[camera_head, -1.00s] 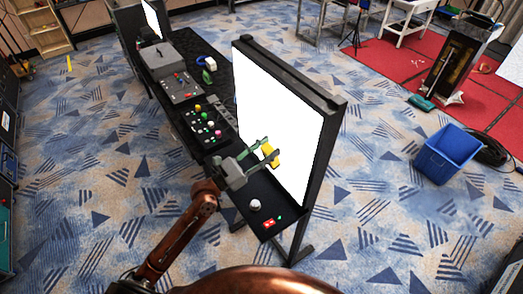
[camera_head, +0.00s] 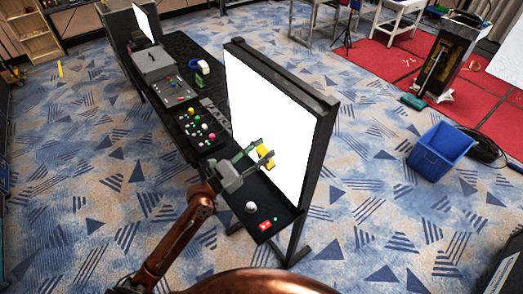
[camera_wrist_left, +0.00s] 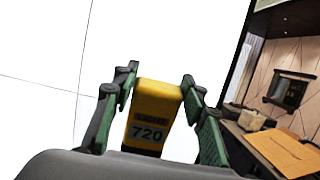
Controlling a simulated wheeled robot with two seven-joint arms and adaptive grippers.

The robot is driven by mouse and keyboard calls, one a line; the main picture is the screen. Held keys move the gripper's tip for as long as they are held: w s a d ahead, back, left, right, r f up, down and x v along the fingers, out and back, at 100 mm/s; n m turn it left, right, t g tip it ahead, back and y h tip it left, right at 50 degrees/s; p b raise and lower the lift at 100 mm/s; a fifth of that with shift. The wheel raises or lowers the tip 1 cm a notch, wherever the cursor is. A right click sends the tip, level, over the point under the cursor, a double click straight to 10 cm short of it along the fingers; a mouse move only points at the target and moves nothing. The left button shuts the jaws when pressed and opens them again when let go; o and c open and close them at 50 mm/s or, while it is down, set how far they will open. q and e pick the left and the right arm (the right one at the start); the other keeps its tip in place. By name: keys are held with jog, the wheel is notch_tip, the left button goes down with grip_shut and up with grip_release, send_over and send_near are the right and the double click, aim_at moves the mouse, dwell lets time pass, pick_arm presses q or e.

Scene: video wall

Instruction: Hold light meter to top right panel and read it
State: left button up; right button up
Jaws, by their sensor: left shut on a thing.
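The yellow light meter (camera_head: 263,156) is between the fingers of my left gripper (camera_head: 260,155), which is shut on it. In the left wrist view the light meter (camera_wrist_left: 152,115) reads "LIGHT 720", and the left gripper's green and dark fingers (camera_wrist_left: 152,100) flank it. The video wall (camera_head: 268,125) is a bright white screen in a black frame. The meter is in front of its lower part in the head view; I cannot tell whether it touches. Thin panel seams (camera_wrist_left: 78,92) cross the white screen in the wrist view. My right gripper is not in view.
A black table by the screen holds a white knob (camera_head: 251,207), a red switch (camera_head: 265,225), a panel of coloured buttons (camera_head: 200,127) and a grey case (camera_head: 152,63). A blue bin (camera_head: 441,150) stands on the open carpet at right.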

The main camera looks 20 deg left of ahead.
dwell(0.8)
pick_arm(q)
jog(key=s+a+b, duration=0.6)
jog(key=s+a, duration=0.2)
jog(key=s, duration=0.3)
jog(key=shift+a, duration=0.35)
dwell(0.9)
